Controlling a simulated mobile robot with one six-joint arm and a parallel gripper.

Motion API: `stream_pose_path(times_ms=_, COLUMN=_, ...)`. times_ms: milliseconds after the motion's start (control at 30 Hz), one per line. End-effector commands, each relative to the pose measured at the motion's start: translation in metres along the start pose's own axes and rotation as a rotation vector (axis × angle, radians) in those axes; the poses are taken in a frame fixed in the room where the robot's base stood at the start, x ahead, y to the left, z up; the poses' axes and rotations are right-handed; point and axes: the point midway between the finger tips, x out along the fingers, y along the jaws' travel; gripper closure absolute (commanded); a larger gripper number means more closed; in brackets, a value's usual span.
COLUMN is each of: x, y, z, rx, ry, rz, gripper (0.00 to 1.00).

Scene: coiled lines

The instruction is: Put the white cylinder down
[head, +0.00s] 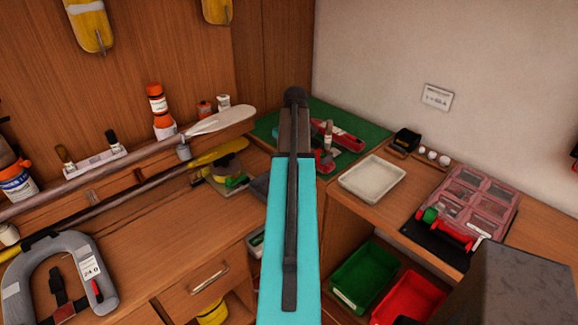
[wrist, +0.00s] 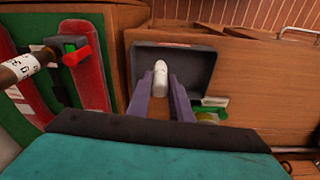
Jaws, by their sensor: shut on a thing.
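In the wrist view, the white cylinder (wrist: 160,72) shows its rounded pale end between the two purple-grey fingers of my gripper (wrist: 161,84). The fingers are shut on it. A dark grey open tray (wrist: 200,64) lies beyond and around the cylinder in that view. The gap between cylinder and tray is hard to judge. In the head view, my turquoise arm hides the gripper and the cylinder. A dark grey corner, likely the same tray, shows just left of the arm (head: 259,188).
A green mat (head: 375,136) with red tools lies at the corner. A white tray (head: 372,180) and a red clear-lidded organizer (head: 478,190) stand to the right. Green (head: 364,277) and red bins (head: 415,298) sit below. Long poles and a lifebuoy crowd the left; some bench there is bare.

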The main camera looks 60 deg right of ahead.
Motion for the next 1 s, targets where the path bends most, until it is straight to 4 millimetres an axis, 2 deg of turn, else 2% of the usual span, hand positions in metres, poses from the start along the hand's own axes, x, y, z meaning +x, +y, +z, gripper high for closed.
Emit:
stream_pose_path(times_ms=33, x=-0.001, y=0.004, z=-0.004, rx=0.000, ry=0.000, rz=0.000, gripper=1.00)
stream_pose_path(times_ms=433, x=0.032, y=0.002, z=0.002, rx=0.000, ry=-0.001, rz=-0.001, gripper=1.00)
stream_pose_path(times_ms=967, x=0.039, y=0.002, z=0.002, rx=-0.001, ry=0.000, rz=0.000, gripper=1.00)
stream_pose_path(times_ms=1000, x=0.038, y=0.002, z=0.001, rx=-0.001, ry=0.000, rz=0.000, gripper=0.74)
